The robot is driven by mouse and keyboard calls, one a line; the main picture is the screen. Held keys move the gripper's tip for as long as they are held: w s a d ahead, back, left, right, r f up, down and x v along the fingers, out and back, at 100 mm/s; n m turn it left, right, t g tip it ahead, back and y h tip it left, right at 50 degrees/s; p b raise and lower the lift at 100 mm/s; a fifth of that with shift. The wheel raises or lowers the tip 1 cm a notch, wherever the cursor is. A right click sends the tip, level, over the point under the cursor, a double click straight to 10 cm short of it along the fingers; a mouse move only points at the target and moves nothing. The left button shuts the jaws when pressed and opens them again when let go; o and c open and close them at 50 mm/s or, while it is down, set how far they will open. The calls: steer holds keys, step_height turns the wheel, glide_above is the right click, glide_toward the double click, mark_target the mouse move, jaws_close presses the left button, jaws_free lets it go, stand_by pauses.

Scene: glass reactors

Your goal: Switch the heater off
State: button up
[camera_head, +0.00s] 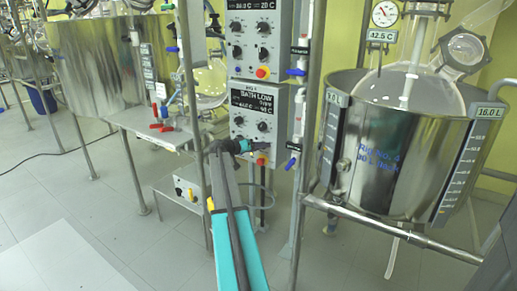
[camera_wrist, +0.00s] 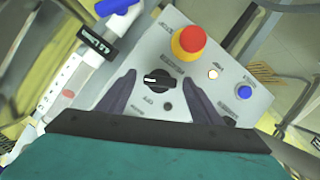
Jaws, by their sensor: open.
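A lower grey control box (camera_head: 244,100), with a display reading "BATH LOW", hangs on the frame in the head view. My gripper (camera_head: 243,146) reaches its lower front and hides part of it. In the wrist view a black rotary knob (camera_wrist: 157,79) with a white pointer mark sits on a grey panel (camera_wrist: 145,45). My open gripper (camera_wrist: 159,80) has one dark finger on each side of the knob. I cannot tell whether either finger touches it. The small panel labels are too blurred to read.
A red mushroom button (camera_wrist: 188,42) on a yellow base, a lit lamp (camera_wrist: 213,74) and a blue button (camera_wrist: 244,92) are on the same panel. An upper control box (camera_head: 258,40) hangs above. A steel bath (camera_head: 385,160) stands right, another (camera_head: 98,65) left.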

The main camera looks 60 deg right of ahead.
steer(key=c, duration=1.1)
steer(key=shift+o, duration=0.2)
steer(key=n+g+h, duration=0.1)
steer(key=n, duration=0.2)
steer(key=n+g+h, duration=0.1)
steer(key=n, duration=0.2)
steer(key=n+g, duration=0.2)
steer(key=n, duration=0.1)
steer(key=shift+w+f+h+b, duration=0.2)
steer(key=shift+f+h+b, duration=0.1)
steer(key=shift+h, duration=0.1)
steer(key=shift+n, duration=0.3)
